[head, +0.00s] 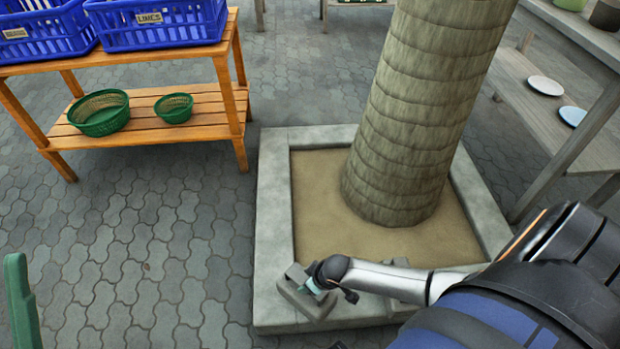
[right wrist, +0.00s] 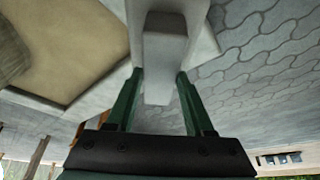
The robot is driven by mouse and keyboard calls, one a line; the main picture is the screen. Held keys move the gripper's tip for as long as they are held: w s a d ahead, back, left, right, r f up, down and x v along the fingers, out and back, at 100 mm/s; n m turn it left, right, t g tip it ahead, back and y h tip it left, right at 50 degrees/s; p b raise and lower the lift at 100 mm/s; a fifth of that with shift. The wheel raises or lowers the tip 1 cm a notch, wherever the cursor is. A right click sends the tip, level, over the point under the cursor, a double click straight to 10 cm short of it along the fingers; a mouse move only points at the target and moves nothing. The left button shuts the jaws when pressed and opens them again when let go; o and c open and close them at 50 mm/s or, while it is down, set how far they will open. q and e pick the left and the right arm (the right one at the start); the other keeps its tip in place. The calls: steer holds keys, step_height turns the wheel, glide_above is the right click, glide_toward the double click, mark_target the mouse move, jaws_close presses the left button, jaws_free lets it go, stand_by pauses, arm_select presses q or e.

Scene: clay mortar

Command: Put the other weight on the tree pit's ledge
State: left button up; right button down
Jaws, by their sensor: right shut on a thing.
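The tree pit's pale stone ledge (head: 273,220) frames a square of sandy soil around a thick trunk (head: 415,120). My right gripper (head: 318,284) is at the ledge's front left corner, shut on a grey weight (head: 298,296). The weight is at the ledge top; I cannot tell if it rests there or hangs just above. In the right wrist view the weight (right wrist: 160,65) sits between the two green fingers (right wrist: 158,95). Another grey piece (head: 398,262), perhaps the first weight, shows on the front ledge, mostly hidden behind my right forearm. My left gripper is not in view.
A wooden rack (head: 150,135) with blue crates (head: 160,22) and green baskets (head: 100,112) stands at the left. A grey shelf (head: 560,110) with plates (head: 546,86) stands at the right. A green object (head: 20,305) is at the left edge. Paving between is clear.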

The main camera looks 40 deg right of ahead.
steer(key=shift+b+x, duration=1.45)
steer(key=shift+b, duration=0.15)
steer(key=shift+w+f, duration=0.1)
steer(key=shift+f, duration=0.1)
steer(key=shift+f+b, duration=0.15)
steer(key=shift+b, duration=0.15)
steer(key=c, duration=0.6)
jaws_free()
steer(key=shift+s+d+f, duration=0.15)
steer(key=shift+s+f, duration=0.05)
steer(key=shift+s, duration=0.1)
steer(key=o, duration=0.3)
